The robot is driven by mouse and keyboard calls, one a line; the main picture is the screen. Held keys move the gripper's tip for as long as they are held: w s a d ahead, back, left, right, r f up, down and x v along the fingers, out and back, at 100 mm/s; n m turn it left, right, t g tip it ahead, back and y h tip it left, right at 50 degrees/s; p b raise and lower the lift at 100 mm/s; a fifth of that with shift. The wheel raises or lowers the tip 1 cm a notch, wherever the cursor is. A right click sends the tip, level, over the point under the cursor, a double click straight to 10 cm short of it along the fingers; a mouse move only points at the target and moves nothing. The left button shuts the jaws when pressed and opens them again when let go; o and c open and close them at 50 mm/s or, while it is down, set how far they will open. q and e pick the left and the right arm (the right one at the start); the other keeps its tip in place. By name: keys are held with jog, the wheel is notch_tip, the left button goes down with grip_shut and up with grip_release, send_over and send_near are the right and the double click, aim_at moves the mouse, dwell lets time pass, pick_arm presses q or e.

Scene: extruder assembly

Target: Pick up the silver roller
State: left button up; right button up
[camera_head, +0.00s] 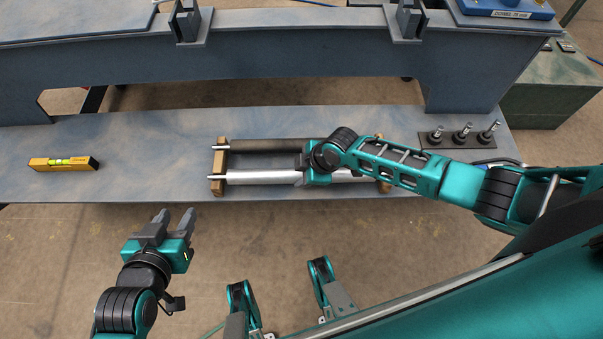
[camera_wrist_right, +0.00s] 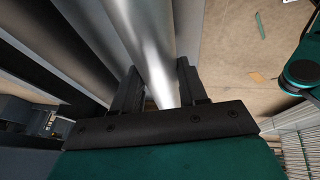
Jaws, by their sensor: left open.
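The silver roller (camera_head: 245,177) lies level across two wooden supports on the blue-grey bench, in front of a dark roller (camera_head: 262,146). My right gripper (camera_head: 300,178) is over it from above, right of its middle, and hides part of it. In the right wrist view, the silver roller (camera_wrist_right: 158,55) runs between the two dark fingers of my right gripper (camera_wrist_right: 158,80). The fingers stand close on both sides; whether they press on it cannot be told. My left gripper (camera_head: 178,222) is open and empty, in front of the bench, left of the rollers.
The wooden supports (camera_head: 218,166) hold the roller ends. A yellow spirit level (camera_head: 64,164) lies at the bench's left. A dark plate with upright pins (camera_head: 462,138) is at the right. A large blue beam (camera_head: 270,55) stands behind. The bench between level and rollers is clear.

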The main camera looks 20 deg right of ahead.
grip_shut()
jog(key=shift+r, duration=0.1)
